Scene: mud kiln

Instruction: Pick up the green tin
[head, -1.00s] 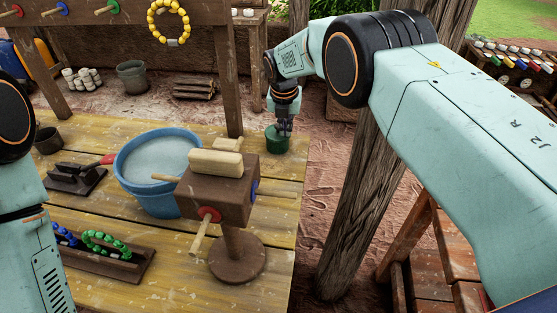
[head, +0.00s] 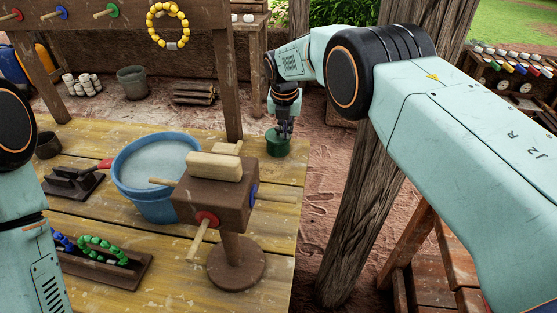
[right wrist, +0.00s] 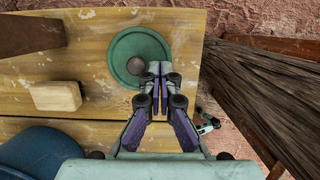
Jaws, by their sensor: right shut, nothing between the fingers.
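The green tin (head: 278,144) stands on the far right corner of the wooden table. In the right wrist view it is a round green lid with a small knob (right wrist: 135,66). My right gripper (head: 284,132) points down over the tin. In the right wrist view its fingers (right wrist: 159,68) are together, with nothing between them, over the tin's rim to the right of the knob. I cannot tell whether the fingertips touch the lid. My left gripper is out of view; only part of the left arm shows at the left edge.
A brown stand with pegs (head: 236,262) and a cream block (head: 214,166) is nearer on the table. A blue tub (head: 145,205) is left of it. A wooden post (head: 352,220) rises right of the table edge. A frame upright (head: 233,100) stands left of the tin.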

